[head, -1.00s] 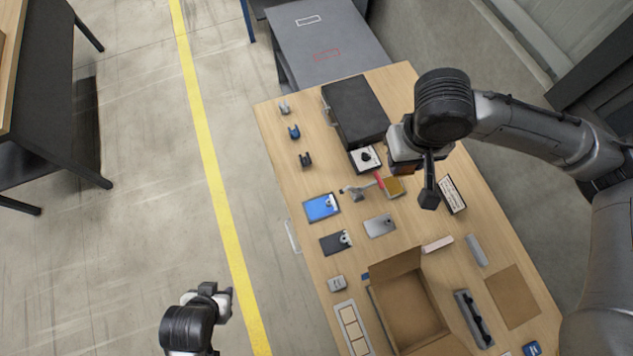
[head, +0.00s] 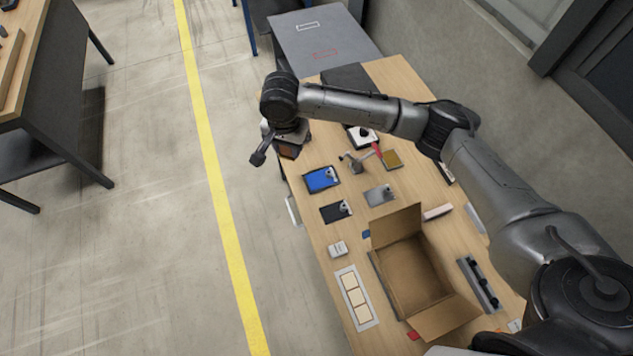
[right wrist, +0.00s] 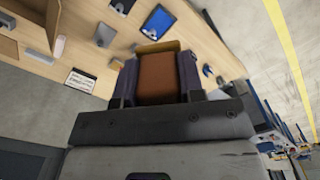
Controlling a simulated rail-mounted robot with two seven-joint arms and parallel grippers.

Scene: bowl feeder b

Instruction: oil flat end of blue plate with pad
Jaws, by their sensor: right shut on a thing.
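The blue plate (head: 321,179) lies on the wooden table, with a small grey metal piece at its right end. The plate also shows at the top of the right wrist view (right wrist: 158,21). My right gripper (head: 289,143) is over the table's left edge, above and to the left of the blue plate in the head view, and apart from it. It is shut on a brown block-shaped pad (right wrist: 158,80), which sits between both fingers in the right wrist view. My left gripper is out of view.
A dark plate (head: 335,212) and a silver plate (head: 380,194) lie near the blue one. A grey stand with a red-tipped lever (head: 355,162) and a yellow-brown square (head: 392,159) are to its right. An open cardboard box (head: 412,275) stands nearer.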

